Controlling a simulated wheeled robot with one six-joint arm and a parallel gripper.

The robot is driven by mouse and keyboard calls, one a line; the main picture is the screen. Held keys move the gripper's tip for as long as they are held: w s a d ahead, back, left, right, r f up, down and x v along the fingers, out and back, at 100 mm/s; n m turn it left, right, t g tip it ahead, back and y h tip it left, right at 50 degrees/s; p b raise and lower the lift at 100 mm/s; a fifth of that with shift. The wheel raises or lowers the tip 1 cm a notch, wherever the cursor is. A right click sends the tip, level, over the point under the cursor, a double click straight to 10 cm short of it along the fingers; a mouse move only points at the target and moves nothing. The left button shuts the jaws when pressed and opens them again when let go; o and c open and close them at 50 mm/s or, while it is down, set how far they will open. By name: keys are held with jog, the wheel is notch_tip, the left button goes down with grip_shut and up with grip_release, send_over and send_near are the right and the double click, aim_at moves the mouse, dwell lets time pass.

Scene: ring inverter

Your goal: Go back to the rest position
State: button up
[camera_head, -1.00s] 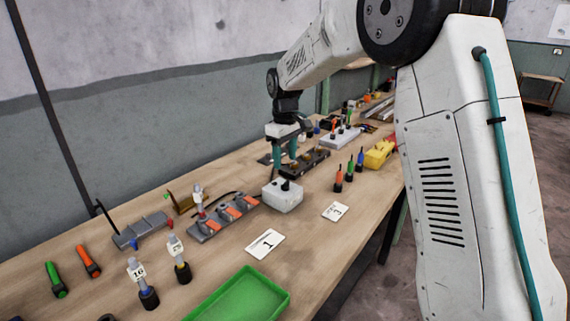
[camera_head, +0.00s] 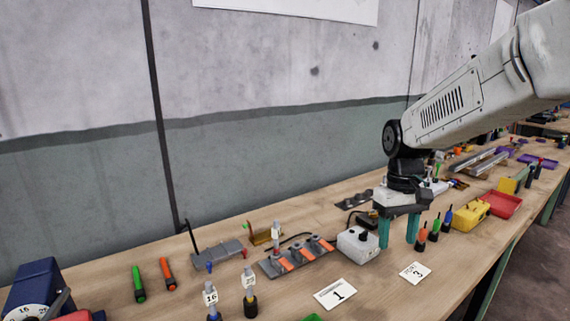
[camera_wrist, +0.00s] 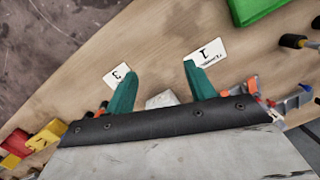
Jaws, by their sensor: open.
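My gripper (camera_head: 399,230) points down over the bench, with its two teal fingers apart and nothing between them. In the head view it is just right of a white box (camera_head: 359,245) with a dark knob on top. The white box (camera_wrist: 162,99) shows between the open fingers (camera_wrist: 157,82) in the wrist view, partly hidden by the gripper body. Whether the fingers touch anything on the bench is hard to tell.
A grey fixture with orange parts (camera_head: 297,256) lies left of the white box. Cards "1" (camera_head: 336,293) and "3" (camera_head: 415,272) lie in front. Upright coloured tools (camera_head: 434,230) and a yellow box (camera_head: 471,212) stand close to the gripper's right. A wall runs behind the bench.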

jog(key=s+d+r+m+t, duration=0.1)
jog(key=s+r, duration=0.1)
jog(key=s, duration=1.1)
jog(key=s+d+r+m+t, duration=0.1)
jog(key=s+r, duration=0.1)
jog(key=s, duration=1.1)
jog(key=shift+r+m+t, duration=0.15)
jog(key=shift+m+t, duration=0.25)
jog(key=shift+s, duration=0.1)
